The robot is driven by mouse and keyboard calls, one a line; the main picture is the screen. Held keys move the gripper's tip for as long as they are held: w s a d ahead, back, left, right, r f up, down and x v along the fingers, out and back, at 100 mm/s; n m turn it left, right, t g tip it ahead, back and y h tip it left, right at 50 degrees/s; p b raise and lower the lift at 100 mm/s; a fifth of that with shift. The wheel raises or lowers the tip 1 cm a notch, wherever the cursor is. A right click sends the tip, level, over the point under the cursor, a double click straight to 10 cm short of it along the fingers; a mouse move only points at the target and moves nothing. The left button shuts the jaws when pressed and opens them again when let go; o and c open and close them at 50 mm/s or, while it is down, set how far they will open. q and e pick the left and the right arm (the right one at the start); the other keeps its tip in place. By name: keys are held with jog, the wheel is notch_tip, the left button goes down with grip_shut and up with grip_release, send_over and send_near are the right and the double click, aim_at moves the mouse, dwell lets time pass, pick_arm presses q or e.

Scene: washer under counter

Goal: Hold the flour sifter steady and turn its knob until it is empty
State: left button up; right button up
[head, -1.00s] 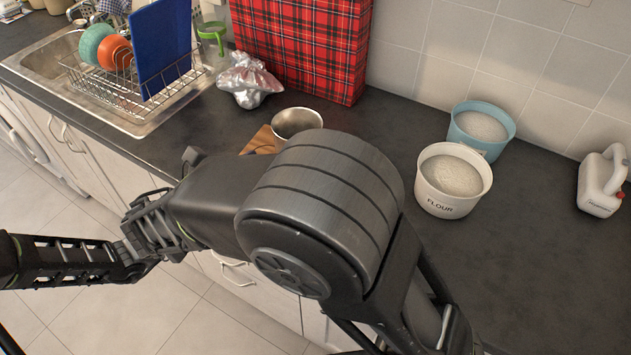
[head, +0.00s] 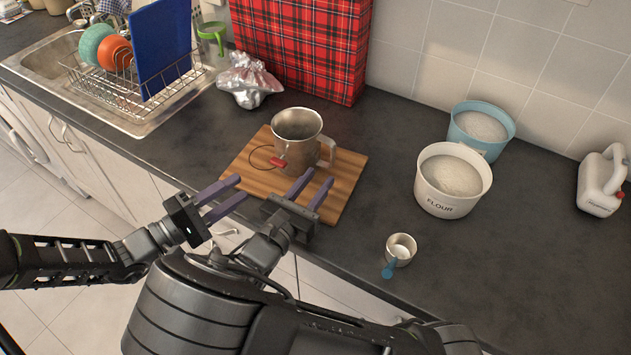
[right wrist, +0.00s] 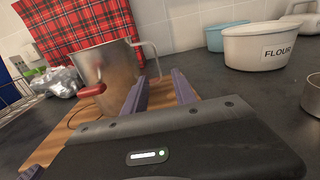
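The flour sifter (head: 296,133) is a metal cup standing upright on a wooden board (head: 345,187). Its loop handle (head: 327,150) is on the right and its red knob (head: 278,162) is at the front. In the right wrist view the sifter (right wrist: 112,64) and red knob (right wrist: 92,90) are close ahead. My left gripper (head: 230,198) is open and empty at the board's front-left edge. My right gripper (head: 313,191) is open and empty over the board's front, short of the sifter; its purple fingers (right wrist: 160,90) show apart in the wrist view. The sifter's inside is mostly hidden.
A white flour tub (head: 447,205) and blue tub (head: 497,150) stand at right. A small metal cup (head: 400,243) with a blue handle is near the front edge. A foil bundle (head: 249,80), tartan box (head: 300,45) and dish rack (head: 125,95) stand behind and left.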

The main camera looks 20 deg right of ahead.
aim_at(331, 162)
jog(key=shift+x, duration=3.95)
jog(key=shift+c, duration=0.4)
grip_shut()
